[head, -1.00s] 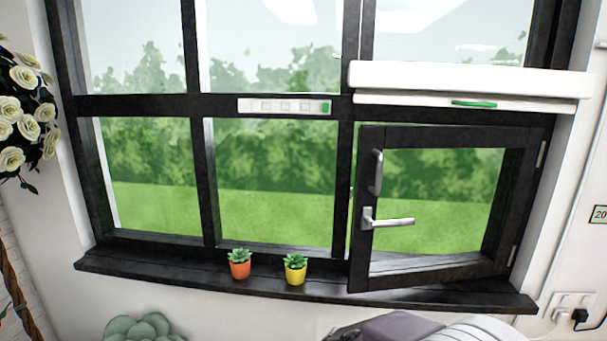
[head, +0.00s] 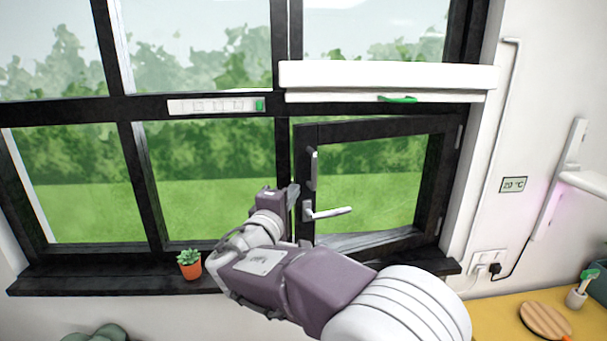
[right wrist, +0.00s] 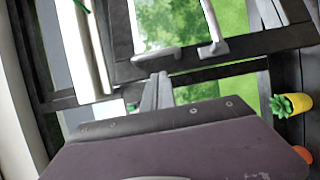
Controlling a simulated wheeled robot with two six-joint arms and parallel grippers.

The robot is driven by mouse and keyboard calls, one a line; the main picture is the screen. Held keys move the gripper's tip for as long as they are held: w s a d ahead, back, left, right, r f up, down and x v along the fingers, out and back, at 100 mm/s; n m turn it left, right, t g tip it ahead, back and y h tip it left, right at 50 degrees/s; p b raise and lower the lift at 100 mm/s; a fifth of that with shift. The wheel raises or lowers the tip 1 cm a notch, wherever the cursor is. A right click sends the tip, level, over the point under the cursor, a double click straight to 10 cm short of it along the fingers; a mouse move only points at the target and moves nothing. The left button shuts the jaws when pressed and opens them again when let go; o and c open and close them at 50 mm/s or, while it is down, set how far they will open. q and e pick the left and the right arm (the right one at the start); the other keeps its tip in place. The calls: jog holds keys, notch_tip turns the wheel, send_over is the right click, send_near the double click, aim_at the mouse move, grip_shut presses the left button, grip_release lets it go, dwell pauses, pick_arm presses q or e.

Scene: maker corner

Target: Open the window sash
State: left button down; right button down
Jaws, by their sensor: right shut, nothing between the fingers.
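The window sash (head: 380,132) is a small dark-framed pane at the lower right of the window, hinged on its right side. It stands ajar, its left edge off the fixed frame. It carries an upright grey pull bar (head: 313,168) and a light lever handle (head: 328,213) lying level. In the right wrist view the sash (right wrist: 126,70), pull bar (right wrist: 157,57) and lever (right wrist: 213,47) show at the top. My right gripper (head: 293,194) is shut and empty at the sash's left edge, its fingertips (right wrist: 160,76) close to the pull bar; contact is unclear. My left gripper is out of view.
A white blind cassette (head: 385,76) with a green tab hangs above the sash. A potted plant (head: 190,264) stands on the dark sill (head: 100,281); a yellow pot (right wrist: 295,103) also shows in the wrist view. A yellow worktop (head: 495,318) lies lower right.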

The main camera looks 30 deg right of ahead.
jog(key=p, duration=0.5)
send_near(309, 170)
jog(key=x, duration=0.4)
jog(key=shift+d+r, duration=0.1)
jog(key=shift+d, duration=0.15)
jog(key=shift+w+d, duration=0.2)
jog(key=shift+w, duration=0.1)
jog(key=shift+s, duration=0.1)
